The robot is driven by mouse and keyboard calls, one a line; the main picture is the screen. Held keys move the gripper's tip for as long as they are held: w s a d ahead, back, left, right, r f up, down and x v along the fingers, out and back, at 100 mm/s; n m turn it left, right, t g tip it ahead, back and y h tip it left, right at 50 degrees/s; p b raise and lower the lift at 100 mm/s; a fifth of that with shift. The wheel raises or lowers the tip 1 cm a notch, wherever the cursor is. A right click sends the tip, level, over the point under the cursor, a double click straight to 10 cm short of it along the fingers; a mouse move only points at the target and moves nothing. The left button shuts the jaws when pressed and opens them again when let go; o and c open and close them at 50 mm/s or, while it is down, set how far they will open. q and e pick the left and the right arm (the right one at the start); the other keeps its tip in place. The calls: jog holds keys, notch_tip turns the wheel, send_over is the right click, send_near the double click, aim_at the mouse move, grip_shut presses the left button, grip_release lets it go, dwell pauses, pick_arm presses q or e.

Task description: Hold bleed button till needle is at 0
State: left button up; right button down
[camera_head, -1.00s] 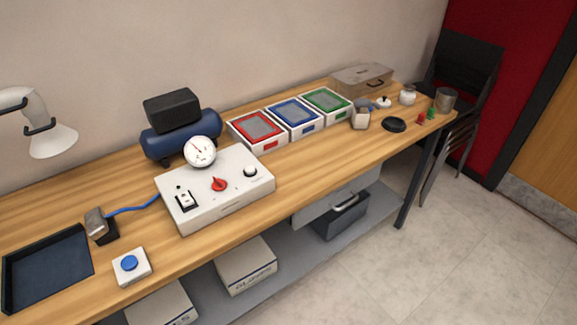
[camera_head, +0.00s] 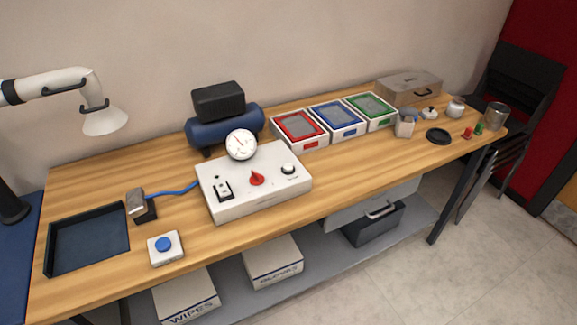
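A round white gauge (camera_head: 241,144) stands at the back of a white control box (camera_head: 250,190) on the workbench. Its needle is a thin dark line, too small to read. The box carries a red knob (camera_head: 257,178), a black-and-white rocker switch (camera_head: 224,189) and a white round knob or button (camera_head: 288,168). A separate white block with a blue push button (camera_head: 163,244) sits near the bench's front edge. I cannot read a label saying which is the bleed button. Neither of my grippers is in view, and nothing touches the buttons.
A blue compressor tank (camera_head: 226,129) stands behind the box. A blue hose (camera_head: 172,190) runs to a small grey-and-black device (camera_head: 140,206). A dark tray (camera_head: 88,240) lies left; a white lamp (camera_head: 104,119) overhangs. Red, blue and green bins stand right.

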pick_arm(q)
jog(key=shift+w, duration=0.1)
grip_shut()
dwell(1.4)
